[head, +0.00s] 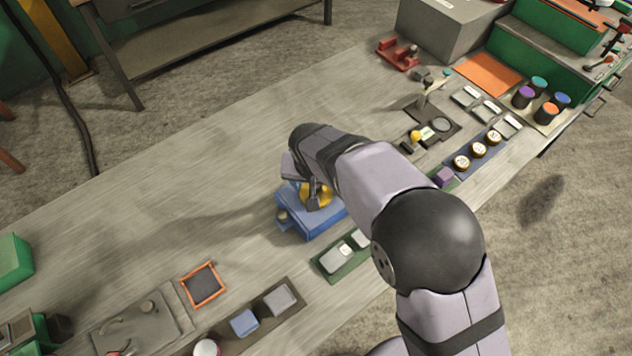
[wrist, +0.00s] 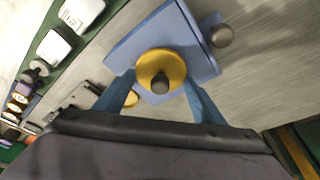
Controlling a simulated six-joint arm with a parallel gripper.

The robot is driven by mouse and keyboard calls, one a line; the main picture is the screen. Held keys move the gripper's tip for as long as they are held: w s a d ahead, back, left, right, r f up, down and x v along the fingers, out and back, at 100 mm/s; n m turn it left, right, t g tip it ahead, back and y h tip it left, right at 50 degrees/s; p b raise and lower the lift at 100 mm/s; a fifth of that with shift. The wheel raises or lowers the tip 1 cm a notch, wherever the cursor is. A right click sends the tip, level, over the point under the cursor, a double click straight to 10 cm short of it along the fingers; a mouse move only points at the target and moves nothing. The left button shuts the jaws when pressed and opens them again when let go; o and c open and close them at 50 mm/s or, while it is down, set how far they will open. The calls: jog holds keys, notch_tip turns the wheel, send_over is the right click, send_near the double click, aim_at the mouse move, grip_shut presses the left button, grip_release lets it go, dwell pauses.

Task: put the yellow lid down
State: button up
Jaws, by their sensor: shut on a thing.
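The yellow lid (wrist: 150,62) is a round disc with a dark grey knob in the middle. It shows in the wrist view between the two blue fingers of my gripper (wrist: 162,80), which is shut on it. In the head view the lid (head: 326,196) is partly hidden by my gripper (head: 313,198). Lid and gripper are over a blue block (head: 312,222), which also shows in the wrist view (wrist: 128,48). I cannot tell whether the lid touches the block. A grey round knob (wrist: 221,36) sits at one end of the block.
A green tray with pale blocks (head: 333,259) lies close in front of the blue block, partly behind my arm. An orange-rimmed square (head: 203,284) and a dark tray (head: 262,318) lie at lower left. The bench (head: 150,215) left of the block is clear.

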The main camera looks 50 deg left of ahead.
jog(key=shift+f, duration=0.1)
jog(key=shift+f, duration=0.15)
jog(key=o, duration=1)
jog(key=shift+r, duration=0.5)
jog(key=b+v, duration=0.3)
jog(key=v, duration=0.8)
jog(key=shift+s+d+r, duration=0.1)
jog(key=shift+r, duration=0.1)
